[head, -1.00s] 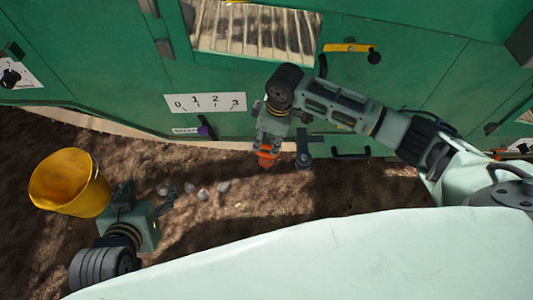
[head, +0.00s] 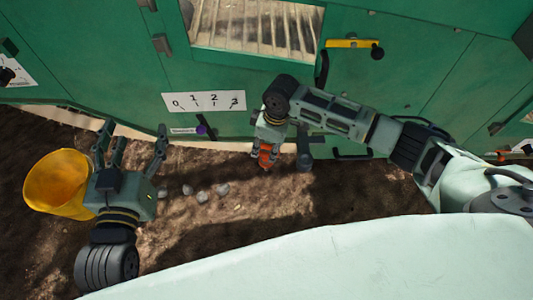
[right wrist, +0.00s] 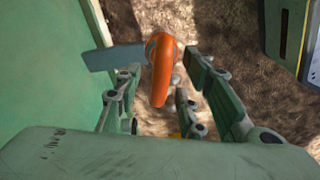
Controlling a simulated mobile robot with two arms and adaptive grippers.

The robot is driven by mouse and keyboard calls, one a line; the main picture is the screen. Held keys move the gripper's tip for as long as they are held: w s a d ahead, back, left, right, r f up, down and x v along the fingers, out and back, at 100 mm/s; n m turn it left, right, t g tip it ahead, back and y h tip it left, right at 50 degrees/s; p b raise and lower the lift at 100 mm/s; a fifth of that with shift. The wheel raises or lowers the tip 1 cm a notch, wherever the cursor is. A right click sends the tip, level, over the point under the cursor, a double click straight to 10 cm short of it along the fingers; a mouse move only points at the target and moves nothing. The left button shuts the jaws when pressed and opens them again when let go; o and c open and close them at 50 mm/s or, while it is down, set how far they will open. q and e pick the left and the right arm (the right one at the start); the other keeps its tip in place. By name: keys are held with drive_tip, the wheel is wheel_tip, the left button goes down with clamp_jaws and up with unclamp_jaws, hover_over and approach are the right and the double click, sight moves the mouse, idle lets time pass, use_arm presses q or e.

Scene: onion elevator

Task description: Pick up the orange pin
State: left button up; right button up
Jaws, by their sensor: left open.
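The orange pin (head: 265,155) shows at my right gripper (head: 267,148), low against the green machine. In the right wrist view the pin (right wrist: 162,70) is a rounded orange piece between the fingertips of my right gripper (right wrist: 165,65). The fingers reach along both sides of it. Narrow gaps seem to show, and contact is unclear. The pin's far end and any seat for it are hidden. My left gripper (head: 133,142) is open and empty, with fingers spread toward the machine, beside the yellow bucket.
The yellow bucket (head: 50,187) stands on the soil at left. Several pale stones (head: 202,196) lie right of my left gripper.

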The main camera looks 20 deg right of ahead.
clamp_jaws()
drive_tip(key=shift+r, duration=0.1)
idle(0.5)
drive_tip(key=shift+r, duration=0.1)
wheel_tip(320, 180, up, 5)
drive_tip(key=shift+r+p, duration=0.1)
drive_tip(key=shift+p, duration=1.05)
use_arm(q)
drive_tip(key=s+a+f+g+y, duration=0.1)
drive_tip(key=s+a+f+g, duration=0.1)
drive_tip(key=s+f+g, duration=0.3)
drive_tip(key=s+a+f+g+y+p, duration=0.1)
drive_tip(key=s+f+g, duration=0.4)
drive_tip(key=f, duration=0.5)
drive_tip(key=shift+s+a+y+p, duration=0.3)
drive_tip(key=shift+s+a+y, duration=0.2)
drive_tip(key=shift+s+a, duration=0.55)
use_arm(e)
wheel_tip(320, 180, up, 4)
drive_tip(key=shift+r, duration=0.25)
use_arm(q)
drive_tip(key=shift+g, duration=0.3)
use_arm(e)
drive_tip(key=shift+s+f, duration=0.1)
